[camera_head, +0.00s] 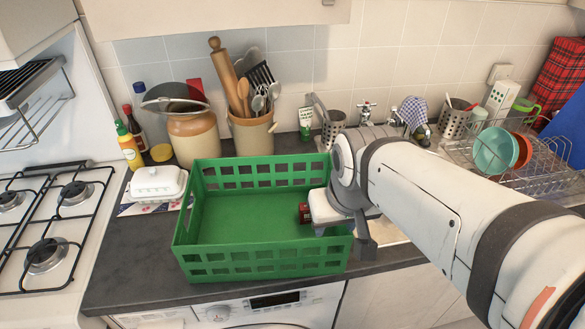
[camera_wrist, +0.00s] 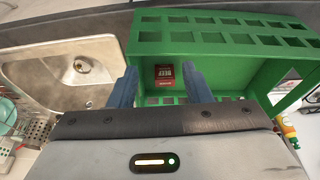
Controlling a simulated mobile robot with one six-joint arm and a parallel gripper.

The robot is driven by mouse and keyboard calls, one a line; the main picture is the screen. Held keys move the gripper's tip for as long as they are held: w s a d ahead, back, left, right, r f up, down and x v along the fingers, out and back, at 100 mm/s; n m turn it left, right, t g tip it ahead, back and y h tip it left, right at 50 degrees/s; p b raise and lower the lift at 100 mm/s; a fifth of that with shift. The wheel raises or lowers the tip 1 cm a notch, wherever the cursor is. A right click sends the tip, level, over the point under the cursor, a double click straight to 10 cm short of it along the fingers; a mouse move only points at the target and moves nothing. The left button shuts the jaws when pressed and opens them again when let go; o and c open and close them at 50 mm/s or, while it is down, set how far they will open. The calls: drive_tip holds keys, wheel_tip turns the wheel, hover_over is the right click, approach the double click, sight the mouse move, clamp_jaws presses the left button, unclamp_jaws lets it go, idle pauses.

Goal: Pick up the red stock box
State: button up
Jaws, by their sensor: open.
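The red stock box (camera_wrist: 164,76) is a small red carton with white lettering reading "BEEF". It is inside the green basket (camera_wrist: 225,38), by the basket's end wall nearest the sink. In the head view the red stock box (camera_head: 305,212) shows at the basket's right end, partly hidden by my gripper (camera_head: 322,208). In the wrist view my gripper (camera_wrist: 158,85) is open, with the red stock box visible between its two blue fingers. The fingers appear apart from it, though the depth is hard to judge.
The green basket (camera_head: 199,232) stands on the dark counter (camera_head: 130,262). A white butter dish (camera_head: 158,184) is at its left, with a crock of utensils (camera_head: 252,132) behind. The sink (camera_wrist: 85,68) and dish rack (camera_head: 545,172) are on the head view's right, and the hob (camera_head: 45,255) left.

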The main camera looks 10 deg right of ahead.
drive_tip(key=o, duration=0.6)
drive_tip(key=shift+g, duration=0.4)
drive_tip(key=w+p, duration=0.2)
drive_tip(key=w, duration=0.6)
drive_tip(key=shift+w+a, duration=0.1)
drive_tip(key=shift+w, duration=0.1)
drive_tip(key=w+f+p, duration=0.1)
drive_tip(key=w+f, duration=0.2)
drive_tip(key=w, duration=0.4)
drive_tip(key=shift+m+g, duration=0.3)
drive_tip(key=f+p, duration=0.1)
drive_tip(key=f, duration=0.3)
drive_tip(key=w+f+p, duration=0.1)
drive_tip(key=f, duration=0.3)
drive_tip(key=w+f+p, duration=0.1)
drive_tip(key=f, duration=0.3)
drive_tip(key=shift+w+f, duration=0.15)
drive_tip(key=shift+w, duration=0.05)
